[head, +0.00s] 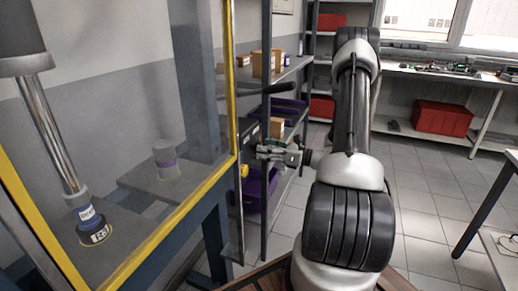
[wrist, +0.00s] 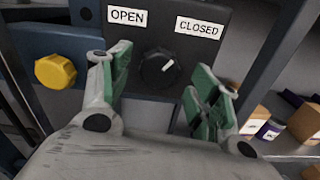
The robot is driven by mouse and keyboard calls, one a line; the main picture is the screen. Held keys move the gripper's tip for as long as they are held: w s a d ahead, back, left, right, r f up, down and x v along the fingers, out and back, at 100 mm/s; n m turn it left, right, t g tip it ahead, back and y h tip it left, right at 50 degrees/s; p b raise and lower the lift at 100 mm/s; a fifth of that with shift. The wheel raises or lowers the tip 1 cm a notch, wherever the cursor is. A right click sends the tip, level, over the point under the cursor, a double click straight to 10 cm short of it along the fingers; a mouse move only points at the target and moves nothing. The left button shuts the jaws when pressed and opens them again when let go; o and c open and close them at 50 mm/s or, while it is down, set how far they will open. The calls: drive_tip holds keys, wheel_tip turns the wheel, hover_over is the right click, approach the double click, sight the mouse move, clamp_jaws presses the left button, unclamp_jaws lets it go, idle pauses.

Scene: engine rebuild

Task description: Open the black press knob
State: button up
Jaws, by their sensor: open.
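The black press knob (wrist: 158,68) sits on a dark panel in the wrist view, below a white OPEN label (wrist: 127,16) at left and a CLOSED label (wrist: 198,27) at right. Its white pointer mark slants up and right, toward CLOSED. My gripper (wrist: 164,76) is open, with one green-padded finger on each side of the knob. I cannot tell whether either finger touches it. In the head view my gripper (head: 272,152) is beside the press frame's right side, and the knob cannot be made out there.
A yellow knob (wrist: 55,72) is left of the black one; it also shows in the head view (head: 244,170). The yellow-edged press frame (head: 233,80) fills the left. A black bar (head: 265,88) juts above my gripper. Shelves with boxes (head: 262,66) stand behind. Open floor lies right.

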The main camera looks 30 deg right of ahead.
drive_tip(key=shift+x, duration=1.55)
drive_tip(key=c, duration=1)
drive_tip(key=shift+c, duration=0.2)
